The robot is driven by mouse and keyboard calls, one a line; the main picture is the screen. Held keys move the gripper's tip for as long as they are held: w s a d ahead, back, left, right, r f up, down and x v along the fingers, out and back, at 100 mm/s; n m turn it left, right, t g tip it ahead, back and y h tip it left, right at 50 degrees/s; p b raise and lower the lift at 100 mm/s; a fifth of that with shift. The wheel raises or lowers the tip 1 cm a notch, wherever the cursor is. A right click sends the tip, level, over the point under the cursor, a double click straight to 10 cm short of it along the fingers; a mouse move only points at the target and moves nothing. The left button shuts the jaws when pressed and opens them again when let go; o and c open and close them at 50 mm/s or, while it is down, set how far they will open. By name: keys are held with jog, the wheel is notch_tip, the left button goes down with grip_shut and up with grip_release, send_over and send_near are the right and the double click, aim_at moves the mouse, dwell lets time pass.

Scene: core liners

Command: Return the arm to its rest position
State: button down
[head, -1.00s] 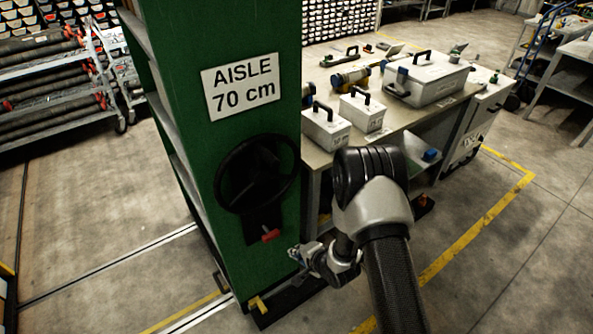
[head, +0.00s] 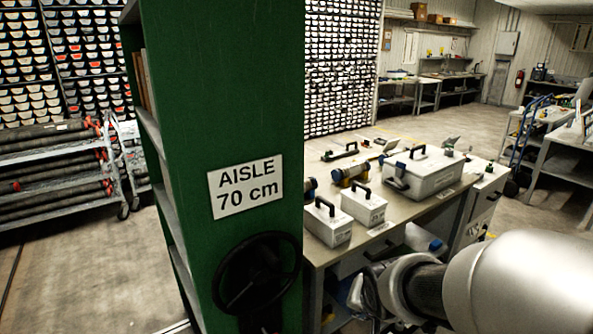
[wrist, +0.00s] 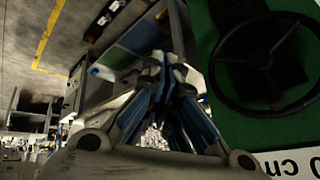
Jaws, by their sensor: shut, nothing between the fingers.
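My arm comes in from the lower right of the head view, and its links hide most of my gripper there. In the wrist view my gripper (wrist: 165,62) is shut with its fingertips together and nothing held. In that view the black handwheel (wrist: 268,62) on the green shelf end lies to the right of the fingers, apart from them. The handwheel also shows in the head view (head: 224,290), left of my arm.
The green shelf unit (head: 215,120) with its aisle sign (head: 245,188) stands close on the left. A workbench (head: 345,238) with white cases (head: 425,172) stands beside my arm. Racks of core tubes (head: 55,170) stand at far left. Open floor (head: 85,260) lies between.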

jog(key=s+r+n+g, duration=0.1)
jog(key=s+r, duration=0.3)
jog(key=s, duration=0.7)
jog(key=s+r+n+g, duration=0.1)
jog(key=s+r+n, duration=0.2)
jog(key=s, duration=0.8)
jog(key=shift+s+d+r+n, duration=0.2)
jog(key=shift+s+r+n, duration=0.1)
jog(key=shift+r, duration=0.15)
jog(key=shift+a, duration=0.1)
